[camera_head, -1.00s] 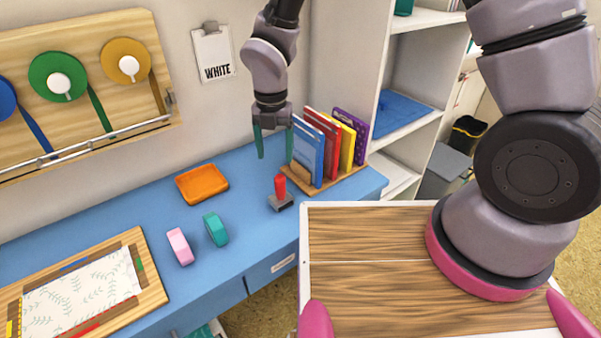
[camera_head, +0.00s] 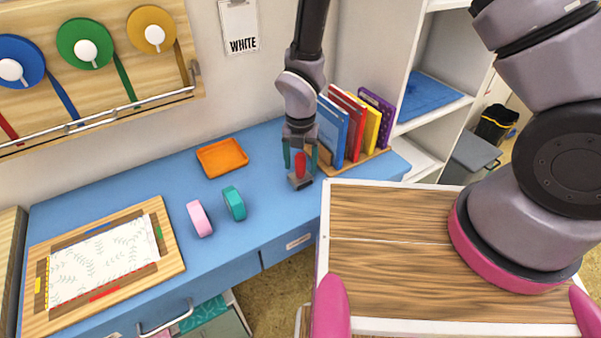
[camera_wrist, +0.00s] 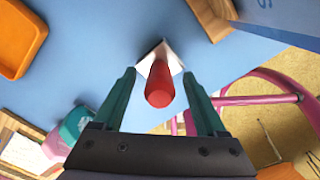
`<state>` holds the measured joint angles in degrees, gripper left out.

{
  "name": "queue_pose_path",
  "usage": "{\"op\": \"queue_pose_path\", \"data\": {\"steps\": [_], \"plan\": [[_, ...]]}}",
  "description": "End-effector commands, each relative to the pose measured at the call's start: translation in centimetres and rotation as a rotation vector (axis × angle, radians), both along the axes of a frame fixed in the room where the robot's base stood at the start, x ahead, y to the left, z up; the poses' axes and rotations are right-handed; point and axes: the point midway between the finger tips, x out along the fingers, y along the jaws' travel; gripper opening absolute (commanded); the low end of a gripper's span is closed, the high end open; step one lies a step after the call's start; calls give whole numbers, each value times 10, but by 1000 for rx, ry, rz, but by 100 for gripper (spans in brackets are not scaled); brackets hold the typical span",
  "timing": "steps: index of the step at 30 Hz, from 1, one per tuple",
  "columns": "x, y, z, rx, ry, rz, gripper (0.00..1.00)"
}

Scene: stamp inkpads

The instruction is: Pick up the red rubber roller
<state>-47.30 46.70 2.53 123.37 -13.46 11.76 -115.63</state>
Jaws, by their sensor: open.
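The red rubber roller (camera_head: 300,165) stands upright on the blue desk, its red handle on a grey block-like base (camera_head: 299,182). In the wrist view its red handle (camera_wrist: 159,84) points toward the camera, with the pale base behind it. My gripper (camera_head: 300,160) is at the roller from above. Its two green fingers stand open, one on each side of the red handle. In the wrist view the fingers (camera_wrist: 162,85) show clear gaps to the handle on both sides.
Behind the roller several books (camera_head: 350,125) stand in a wooden holder. An orange tray (camera_head: 222,157), a pink tape-like object (camera_head: 199,218) and a teal one (camera_head: 234,203) lie to the left. A wooden board with patterned paper (camera_head: 105,260) is farther left. The desk around the roller is clear.

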Motion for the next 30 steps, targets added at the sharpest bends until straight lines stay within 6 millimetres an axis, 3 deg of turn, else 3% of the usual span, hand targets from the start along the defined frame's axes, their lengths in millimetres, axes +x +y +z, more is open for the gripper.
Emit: {"op": "queue_pose_path", "data": {"steps": [6, 12, 22, 30], "plan": [[0, 0, -1, 1, 0, 0, 74], [0, 0, 0, 1, 0, -1, 0], [1, 1, 5, 3, -1, -1, 0], [2, 1, 53, 6, -5, -1, 0]]}}
